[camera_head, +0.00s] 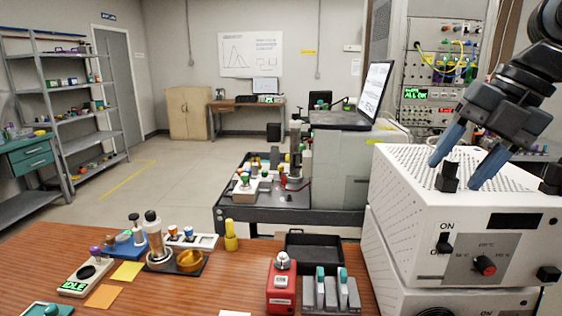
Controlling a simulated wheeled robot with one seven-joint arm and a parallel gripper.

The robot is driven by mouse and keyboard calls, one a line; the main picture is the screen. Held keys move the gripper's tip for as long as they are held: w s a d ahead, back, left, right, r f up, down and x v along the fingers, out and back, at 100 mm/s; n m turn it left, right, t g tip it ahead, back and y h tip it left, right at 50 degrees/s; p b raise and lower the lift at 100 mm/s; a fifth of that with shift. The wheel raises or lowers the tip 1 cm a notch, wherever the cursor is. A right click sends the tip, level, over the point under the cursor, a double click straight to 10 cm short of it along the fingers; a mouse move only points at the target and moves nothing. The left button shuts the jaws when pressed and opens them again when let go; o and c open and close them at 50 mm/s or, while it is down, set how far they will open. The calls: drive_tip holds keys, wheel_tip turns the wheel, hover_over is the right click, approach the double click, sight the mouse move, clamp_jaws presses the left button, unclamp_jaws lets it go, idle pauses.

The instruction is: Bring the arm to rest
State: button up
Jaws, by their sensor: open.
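My gripper (462,164) is at the upper right, with its two blue fingers pointing down and apart. It is open, and nothing shows between the fingers except a small black knob or block (447,177) on or just above the top of the white instrument box (400,170). I cannot tell whether a finger touches that block or the box top. My dark arm comes in from the upper right corner.
The wooden table (200,293) holds a red device (281,288), a grey rack (312,297) with vials, a black tray (313,250) and a yellow bottle (231,236). A laptop (371,95) stands behind the white box. Open floor lies at the middle left.

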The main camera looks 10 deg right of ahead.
drive_tip(key=w+a+f+m+t+y, duration=0.2)
drive_tip(key=w+a+m+t+y, duration=0.15)
drive_tip(key=a, duration=0.45)
drive_tip(key=w+a+f+m+t+y, duration=0.3)
drive_tip(key=a+m+t+y, duration=0.15)
drive_tip(key=a, duration=0.45)
drive_tip(key=s+a+f+m+t+h, duration=0.3)
drive_tip(key=f+m+t, duration=0.2)
drive_tip(key=f+m, duration=0.45)
drive_tip(key=s+d+f+m+h, duration=0.1)
drive_tip(key=s+f+m+h, duration=0.3)
drive_tip(key=s+f+m, duration=0.45)
drive_tip(key=s+d+f+m+h, duration=0.1)
drive_tip(key=s+f+m+h, duration=0.3)
drive_tip(key=s, duration=0.7)
drive_tip(key=s+d, duration=0.2)
drive_tip(key=s, duration=0.8)
drive_tip(key=s+d+r+n+g, duration=0.1)
drive_tip(key=s+d, duration=0.2)
drive_tip(key=s, duration=0.7)
drive_tip(key=shift+d+n+h, duration=0.15)
drive_tip(key=shift+n+h, duration=0.15)
